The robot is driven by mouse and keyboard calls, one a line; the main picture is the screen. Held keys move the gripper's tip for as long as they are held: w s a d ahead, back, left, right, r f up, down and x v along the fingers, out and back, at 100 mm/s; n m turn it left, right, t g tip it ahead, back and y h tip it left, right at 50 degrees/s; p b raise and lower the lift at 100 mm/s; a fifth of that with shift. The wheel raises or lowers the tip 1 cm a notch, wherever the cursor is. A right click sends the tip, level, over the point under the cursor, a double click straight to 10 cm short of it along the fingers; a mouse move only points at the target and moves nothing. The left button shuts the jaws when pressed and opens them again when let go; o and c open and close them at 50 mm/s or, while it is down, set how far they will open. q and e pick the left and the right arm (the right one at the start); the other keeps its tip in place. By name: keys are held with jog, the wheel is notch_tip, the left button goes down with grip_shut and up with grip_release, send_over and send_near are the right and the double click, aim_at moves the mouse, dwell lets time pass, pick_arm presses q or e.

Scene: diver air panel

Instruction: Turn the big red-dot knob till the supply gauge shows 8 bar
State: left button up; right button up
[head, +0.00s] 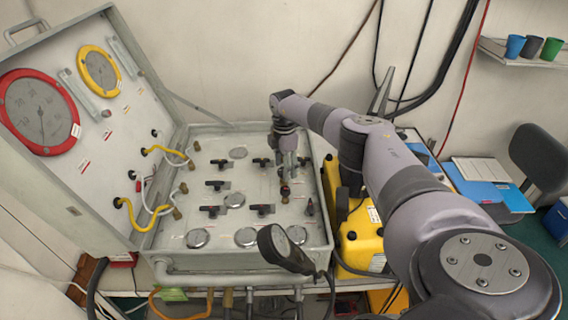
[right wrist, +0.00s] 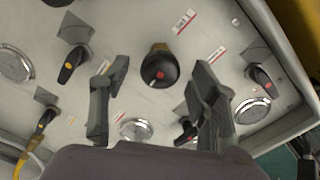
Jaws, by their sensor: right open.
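The big round black knob with a red dot (right wrist: 160,70) stands on the grey panel in the right wrist view. It also shows in the head view (head: 285,190), below my right gripper (head: 287,163). In the right wrist view my right gripper (right wrist: 161,67) is open, one finger on each side of the knob, with a gap to both. I cannot tell how high above the knob the fingertips are. I cannot tell which gauge is the supply gauge; no pressure reading is legible. My left gripper is not in view.
The lid holds a red-rimmed gauge (head: 40,112) and a yellow-rimmed gauge (head: 99,70). A black round device (head: 287,250) stands at the case's front edge.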

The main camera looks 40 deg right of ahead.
notch_tip(320, 180, up, 11)
dwell(0.3)
dwell(0.5)
